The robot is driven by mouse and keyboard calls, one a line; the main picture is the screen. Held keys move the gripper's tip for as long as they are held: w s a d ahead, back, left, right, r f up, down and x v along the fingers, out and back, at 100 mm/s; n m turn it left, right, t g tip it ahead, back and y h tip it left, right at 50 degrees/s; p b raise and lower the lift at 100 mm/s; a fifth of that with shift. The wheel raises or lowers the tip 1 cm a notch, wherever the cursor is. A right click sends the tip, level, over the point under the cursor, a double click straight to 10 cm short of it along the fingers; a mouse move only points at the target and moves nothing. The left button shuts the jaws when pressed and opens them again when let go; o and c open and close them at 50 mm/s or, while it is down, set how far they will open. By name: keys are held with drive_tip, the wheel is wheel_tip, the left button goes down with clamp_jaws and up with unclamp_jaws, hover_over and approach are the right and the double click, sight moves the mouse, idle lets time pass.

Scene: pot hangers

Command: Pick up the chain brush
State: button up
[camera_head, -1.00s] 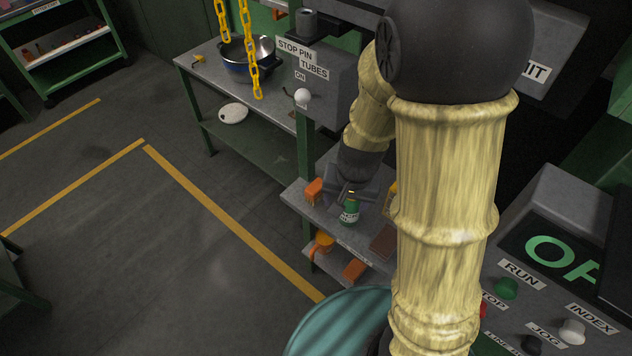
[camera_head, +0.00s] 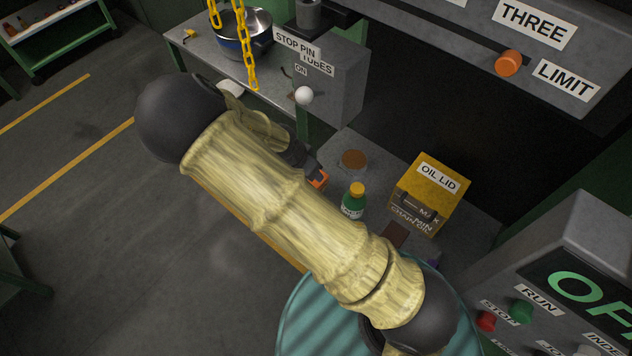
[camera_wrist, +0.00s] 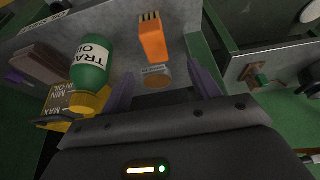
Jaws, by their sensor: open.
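The chain brush is an orange block with short bristles on one end. In the wrist view the brush (camera_wrist: 153,40) lies on the grey shelf, in front of and between my fingers. In the head view only part of the brush (camera_head: 319,179) shows beside my arm. My gripper (camera_wrist: 164,88) is open, with its two dark purple fingers apart and nothing held between them. The brush looks to be beyond the fingertips, apart from them. In the head view my arm hides most of the gripper.
A green oil bottle (camera_head: 353,203) with a yellow cap stands near the brush. A brown-lidded jar (camera_head: 353,165) and a yellow oil box (camera_head: 430,196) share the shelf. A grey switch box (camera_head: 330,88) and yellow chains (camera_head: 249,60) are behind. The floor at left is clear.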

drive_tip(key=shift+s+d+f, duration=0.1)
drive_tip(key=shift+d+f, duration=0.15)
drive_tip(key=shift+f, duration=0.15)
drive_tip(key=b+x, duration=0.1)
drive_tip(key=x, duration=0.4)
drive_tip(key=shift+a+b, duration=0.1)
drive_tip(key=shift+b, duration=0.2)
drive_tip(key=shift+w+f, duration=0.25)
drive_tip(key=shift+f, duration=0.25)
drive_tip(key=shift+d+f+b, duration=0.3)
drive_tip(key=shift+f+b, duration=0.1)
drive_tip(key=shift+f, duration=0.1)
drive_tip(key=shift+b+x, duration=0.5)
drive_tip(key=shift+x, duration=1.55)
drive_tip(key=shift+s, duration=0.15)
